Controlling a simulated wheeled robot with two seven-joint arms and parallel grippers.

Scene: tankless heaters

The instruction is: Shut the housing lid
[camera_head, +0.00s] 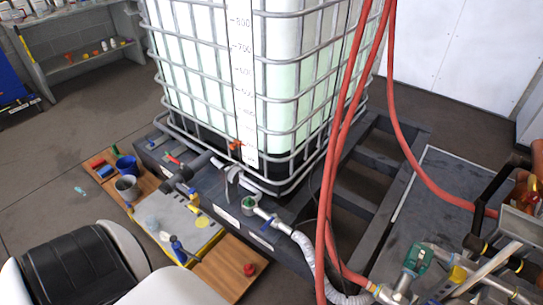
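I cannot make out a housing or its lid for certain in the head view. A white rounded body with a black ribbed panel (75,266) fills the bottom left corner; I cannot tell whether it is part of me. Neither of my grippers shows in this view.
A large caged liquid tank (248,75) stands on a dark frame in the middle. Red hoses (335,150) hang in front of it. Cups (126,187) stand on the wooden board. Valves and pipes (418,258) crowd the lower right. Grey floor (50,180) is open at left.

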